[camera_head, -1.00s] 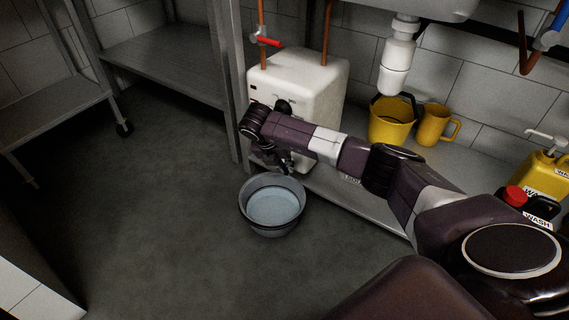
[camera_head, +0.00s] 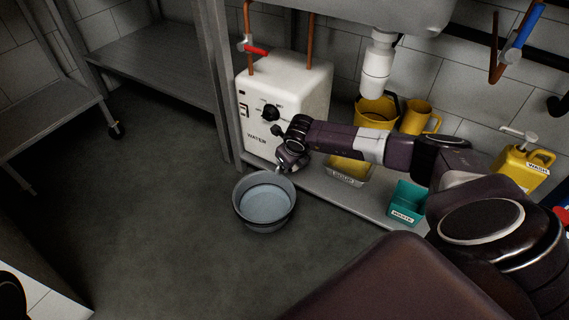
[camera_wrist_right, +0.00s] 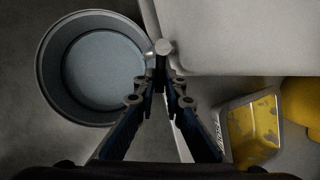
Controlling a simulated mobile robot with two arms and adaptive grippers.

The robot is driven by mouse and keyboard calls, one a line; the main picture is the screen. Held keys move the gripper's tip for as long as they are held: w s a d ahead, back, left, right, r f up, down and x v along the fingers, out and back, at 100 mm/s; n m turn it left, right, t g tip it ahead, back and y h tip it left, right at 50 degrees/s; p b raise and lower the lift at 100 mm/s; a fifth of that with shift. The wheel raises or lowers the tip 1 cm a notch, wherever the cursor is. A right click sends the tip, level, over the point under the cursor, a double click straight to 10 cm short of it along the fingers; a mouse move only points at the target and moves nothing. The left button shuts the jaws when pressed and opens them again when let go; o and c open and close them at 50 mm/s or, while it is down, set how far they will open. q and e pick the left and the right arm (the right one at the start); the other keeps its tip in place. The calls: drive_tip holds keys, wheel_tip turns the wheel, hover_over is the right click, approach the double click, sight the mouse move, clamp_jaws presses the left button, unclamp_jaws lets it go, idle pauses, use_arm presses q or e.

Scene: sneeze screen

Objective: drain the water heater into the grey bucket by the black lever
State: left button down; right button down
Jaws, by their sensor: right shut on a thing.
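The white water heater (camera_head: 310,85) stands on the low shelf under the sink, with a dark dial (camera_head: 270,113) on its front. The grey bucket (camera_head: 240,215) stands upright on the floor before it. A pale bluish surface, which looks like water, shows inside; the bucket also shows in the right wrist view (camera_wrist_right: 48,75). My right gripper (camera_head: 280,167) is low at the heater's front, beside the bucket's far rim. In the right wrist view its fingers (camera_wrist_right: 163,82) are closed on a small dark piece, likely the black lever (camera_wrist_right: 158,76), by a pale round-ended spout (camera_wrist_right: 165,47). The lever is mostly hidden.
A red-handled valve (camera_head: 255,50) is on the copper pipe above the heater. A yellow bucket (camera_head: 372,112), a yellow jug (camera_head: 418,118), a tray (camera_head: 352,180) and a teal bin (camera_head: 408,200) stand on the shelf. The floor left of the bucket is clear.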

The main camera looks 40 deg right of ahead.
drive_tip(key=shift+d+n+y, duration=0.5)
drive_tip(key=shift+n, duration=0.6)
drive_tip(key=shift+d, duration=0.1)
drive_tip(key=c, duration=2)
unclamp_jaws()
drive_tip(key=shift+r, duration=0.1)
drive_tip(key=shift+v, duration=3.9)
drive_tip(key=shift+s, duration=0.15)
drive_tip(key=shift+c, duration=0.6)
